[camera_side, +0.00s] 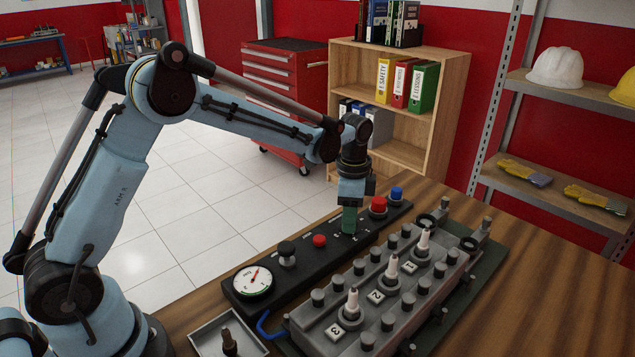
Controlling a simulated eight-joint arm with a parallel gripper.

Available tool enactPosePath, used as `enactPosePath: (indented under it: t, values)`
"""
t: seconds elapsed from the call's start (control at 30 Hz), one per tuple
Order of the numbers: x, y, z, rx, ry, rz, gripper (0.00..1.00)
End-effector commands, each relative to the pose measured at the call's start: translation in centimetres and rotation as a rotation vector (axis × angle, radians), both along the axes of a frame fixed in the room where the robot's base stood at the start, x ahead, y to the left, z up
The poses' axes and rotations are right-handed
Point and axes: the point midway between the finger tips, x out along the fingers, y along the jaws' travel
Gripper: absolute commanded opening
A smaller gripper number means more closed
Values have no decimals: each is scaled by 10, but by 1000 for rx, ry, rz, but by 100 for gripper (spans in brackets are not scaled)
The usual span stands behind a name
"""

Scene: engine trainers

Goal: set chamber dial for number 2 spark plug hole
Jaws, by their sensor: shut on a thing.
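The black control panel (310,268) lies along the back of the wooden bench. It carries a round white gauge (253,280), a dark knob (287,253), red buttons and a blue button (396,193). My gripper (349,226) points down at the panel between the two red buttons, its greenish end low against small white markings. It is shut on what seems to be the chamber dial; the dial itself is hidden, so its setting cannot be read. The grey engine block (322,318) has white spark plugs standing at tags 1, 2 (376,296) and 3.
A grey tray (205,332) with a dark upright part (229,342) sits at the bench's front left. A blue hose (265,325) runs between panel and block. The right side of the bench is clear. A bookcase (455,110) and a shelf rack (560,205) stand behind.

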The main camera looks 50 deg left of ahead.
Motion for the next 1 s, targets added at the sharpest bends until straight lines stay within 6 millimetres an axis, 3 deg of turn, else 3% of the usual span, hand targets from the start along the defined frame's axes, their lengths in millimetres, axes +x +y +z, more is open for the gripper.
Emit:
enactPosePath:
  t: [0.5, 0.53, 0.7, 1.0]
  values:
    - [0, 0, 0, 0, 3, -20, 6]
    - [0, 0, 0, 0, 3, -20, 38]
    - [0, 0, 0, 0, 1, -20, 62]
    - [0, 0, 2, 0, 0, -20, 62]
